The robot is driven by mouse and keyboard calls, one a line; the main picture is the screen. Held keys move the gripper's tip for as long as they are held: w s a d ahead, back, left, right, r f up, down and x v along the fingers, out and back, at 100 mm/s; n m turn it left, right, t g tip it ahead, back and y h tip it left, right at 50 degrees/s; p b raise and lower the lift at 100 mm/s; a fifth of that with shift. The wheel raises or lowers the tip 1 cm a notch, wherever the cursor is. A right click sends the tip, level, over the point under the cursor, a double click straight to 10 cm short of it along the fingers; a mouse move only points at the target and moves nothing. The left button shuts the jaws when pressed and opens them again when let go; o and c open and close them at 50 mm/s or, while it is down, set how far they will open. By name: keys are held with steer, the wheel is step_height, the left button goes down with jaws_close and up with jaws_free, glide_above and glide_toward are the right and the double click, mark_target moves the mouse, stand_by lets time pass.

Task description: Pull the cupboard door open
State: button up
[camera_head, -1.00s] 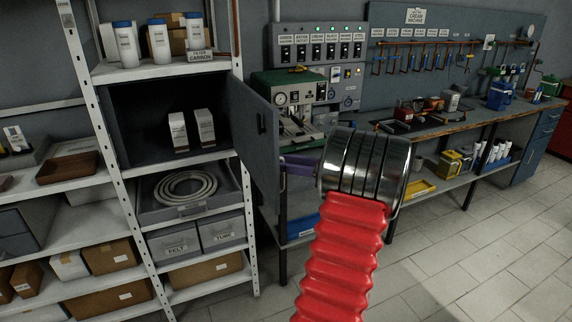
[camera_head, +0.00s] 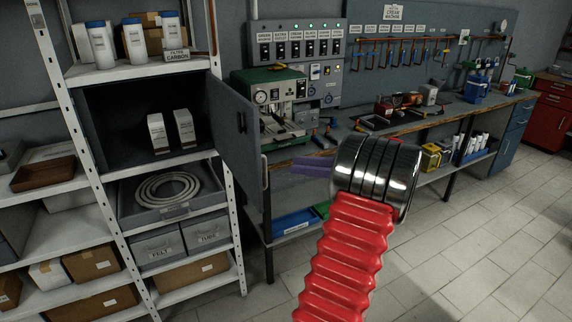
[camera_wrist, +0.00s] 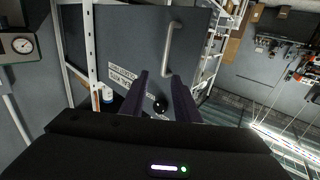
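The grey cupboard door (camera_head: 234,126) stands wide open, swung out at the right side of the dark cupboard (camera_head: 120,122). A pale bar handle (camera_head: 265,172) shows at its free edge. The wrist view shows the door face (camera_wrist: 125,38) with labels and the upright metal handle (camera_wrist: 170,48). My gripper (camera_head: 293,166) is right of the door's free edge, with a small gap in the head view. My wrist hides part of the fingers in the head view.
Two white boxes (camera_head: 171,133) stand inside the cupboard. A workbench (camera_head: 440,124) with tools and a green machine (camera_head: 270,84) runs behind my gripper. White shelves (camera_head: 62,183) stand on the left. The tiled floor (camera_head: 470,235) at the right is clear.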

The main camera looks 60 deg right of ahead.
steer(key=shift+v, duration=1.7)
steer(key=shift+r, duration=0.1)
